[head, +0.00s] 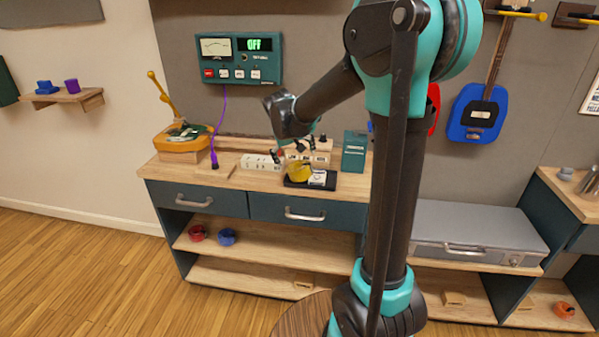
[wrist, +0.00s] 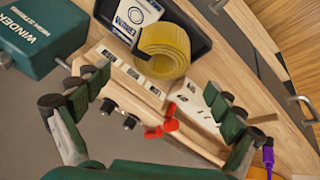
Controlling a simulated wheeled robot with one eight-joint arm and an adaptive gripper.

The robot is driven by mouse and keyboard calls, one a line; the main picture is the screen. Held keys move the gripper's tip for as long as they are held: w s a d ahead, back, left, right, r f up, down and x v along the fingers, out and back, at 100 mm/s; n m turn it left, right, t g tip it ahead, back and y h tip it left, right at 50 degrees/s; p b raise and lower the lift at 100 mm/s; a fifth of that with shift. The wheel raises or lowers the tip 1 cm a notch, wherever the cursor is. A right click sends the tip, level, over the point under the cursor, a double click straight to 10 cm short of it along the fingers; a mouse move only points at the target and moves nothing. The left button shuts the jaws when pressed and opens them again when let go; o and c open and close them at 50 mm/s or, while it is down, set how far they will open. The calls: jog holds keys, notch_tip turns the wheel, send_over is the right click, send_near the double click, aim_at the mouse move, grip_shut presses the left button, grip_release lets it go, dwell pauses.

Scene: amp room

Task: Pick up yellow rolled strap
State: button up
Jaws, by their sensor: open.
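The yellow rolled strap (wrist: 163,51) lies at the end of a dark tray (wrist: 190,18), next to a white label card (wrist: 137,18). My gripper (wrist: 160,108) is open and empty. Its two green fingers with dark pads are spread wide in the wrist view, and the strap shows between and beyond them. In the head view my gripper (head: 298,147) hangs over the bench just above the strap, and its fingertips are small there.
A wooden block with switches (wrist: 130,85), a white power strip (wrist: 195,105) and a red-handled item (wrist: 163,128) lie close to my fingers. A dark green "WINDER" box (wrist: 45,35) stands nearby. A purple cable (head: 218,125) hangs at the left. The bench's front strip is clear.

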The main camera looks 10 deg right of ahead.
aim_at(300, 170)
jog(key=shift+x, duration=3.7)
jog(key=shift+s+a+f, duration=0.1)
jog(key=shift+s, duration=0.05)
jog(key=shift+c, duration=0.2)
jog(key=c, duration=1.4)
